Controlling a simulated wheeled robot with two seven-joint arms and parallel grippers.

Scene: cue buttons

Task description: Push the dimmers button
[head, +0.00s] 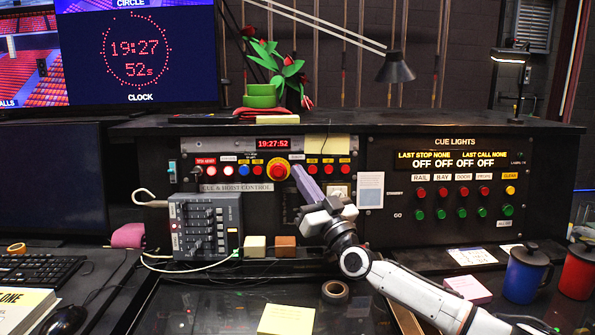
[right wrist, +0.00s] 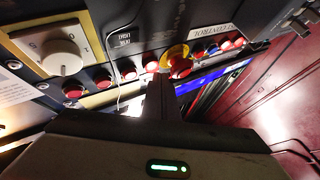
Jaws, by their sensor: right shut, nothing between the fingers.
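The cue and hoist control panel (head: 222,188) carries a row of small buttons. Their labels are too small to read, so I cannot tell which is the dimmers button. A big red mushroom button (head: 278,171) on a yellow ring sits mid-row; it also shows in the right wrist view (right wrist: 179,66). To its right are several small red buttons (head: 312,169). My right gripper (head: 298,170) is shut and empty, its fingertips close to the panel just right of the mushroom button. In the right wrist view its fingertips (right wrist: 160,80) point at the row; contact cannot be told. My left gripper is out of view.
A grey fader box (head: 205,226) stands below the panel's left part, with two small blocks (head: 270,245) beside it. The cue lights panel (head: 455,190) is to the right. Tape (head: 335,292), a blue mug (head: 526,272) and a red mug (head: 578,270) stand on the desk.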

